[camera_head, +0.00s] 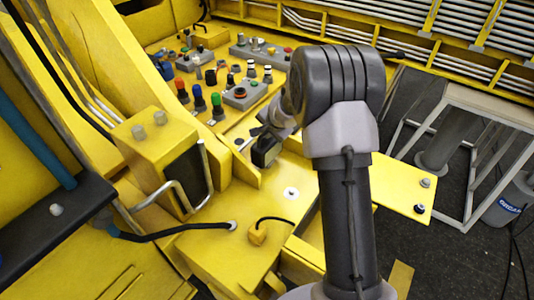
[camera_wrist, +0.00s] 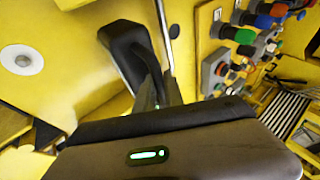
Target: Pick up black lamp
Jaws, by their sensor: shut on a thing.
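The black lamp (camera_wrist: 122,42) is a dark, rounded, elongated block at the upper left of the wrist view. In the head view it shows as a small black block (camera_head: 265,153) above the yellow machine deck. My gripper (camera_wrist: 160,82) is shut on it; the fingers reach up from the dark gripper body and partly cover the lamp. In the head view my gripper (camera_head: 268,138) is mostly hidden by my wrist. I cannot tell whether the lamp touches the deck.
A yellow box with a black face (camera_head: 158,145) and a bent metal bar (camera_head: 180,200) stand left of my gripper. Control panels with coloured buttons (camera_head: 216,101) lie behind it. A black cable (camera_head: 180,233) runs across the deck. A grey metal frame (camera_head: 470,150) stands at right.

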